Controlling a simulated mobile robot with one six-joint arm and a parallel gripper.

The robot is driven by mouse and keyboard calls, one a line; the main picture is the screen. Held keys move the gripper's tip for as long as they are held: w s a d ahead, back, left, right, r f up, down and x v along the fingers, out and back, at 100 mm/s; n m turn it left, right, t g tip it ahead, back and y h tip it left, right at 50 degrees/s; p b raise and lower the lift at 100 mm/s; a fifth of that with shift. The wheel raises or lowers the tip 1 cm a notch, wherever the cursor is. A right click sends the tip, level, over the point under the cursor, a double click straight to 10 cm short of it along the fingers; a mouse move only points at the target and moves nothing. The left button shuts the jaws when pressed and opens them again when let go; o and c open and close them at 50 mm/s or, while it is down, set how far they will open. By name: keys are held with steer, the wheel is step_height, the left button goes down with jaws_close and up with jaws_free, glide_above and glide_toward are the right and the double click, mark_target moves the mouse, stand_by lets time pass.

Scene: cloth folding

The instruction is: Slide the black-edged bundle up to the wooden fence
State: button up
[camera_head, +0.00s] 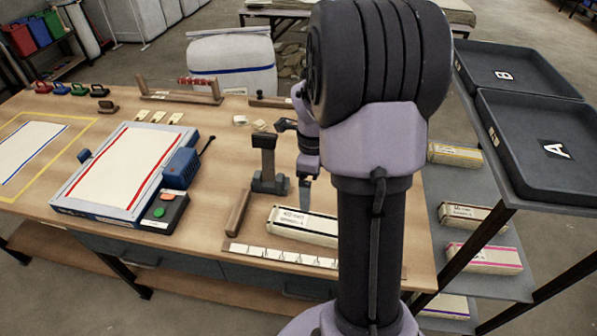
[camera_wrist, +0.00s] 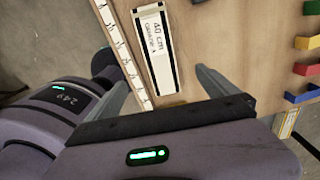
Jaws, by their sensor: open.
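The black-edged bundle (camera_head: 303,226) is a long white packet with dark edges and a label, lying flat near the front of the table. It also shows in the wrist view (camera_wrist: 165,78), with a "40 cm" label. A wooden bar (camera_head: 238,212), which looks like the fence, lies to the left of the bundle, with a gap between them. My gripper (camera_head: 304,197) points down just behind the bundle in the head view, partly hidden by my arm. In the wrist view my gripper (camera_wrist: 165,82) is open, its fingers apart on either side of the bundle; contact cannot be told.
A marked strip (camera_head: 280,256) runs along the table's front edge beside the bundle. A dark stand (camera_head: 268,180) stands behind the bar. A board with a red-edged cloth (camera_head: 118,168) and a button box (camera_head: 163,212) are left. Trays (camera_head: 535,150) and shelved bundles (camera_head: 485,258) are right.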

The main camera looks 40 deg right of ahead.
mark_target(308, 221)
steer(key=shift+f, duration=0.1)
step_height(308, 221, down, 17)
steer(key=b, duration=0.6)
steer(key=shift+f, duration=0.15)
steer(key=c, duration=1.7)
steer(key=shift+c, duration=0.2)
steer(key=shift+w+a, duration=0.1)
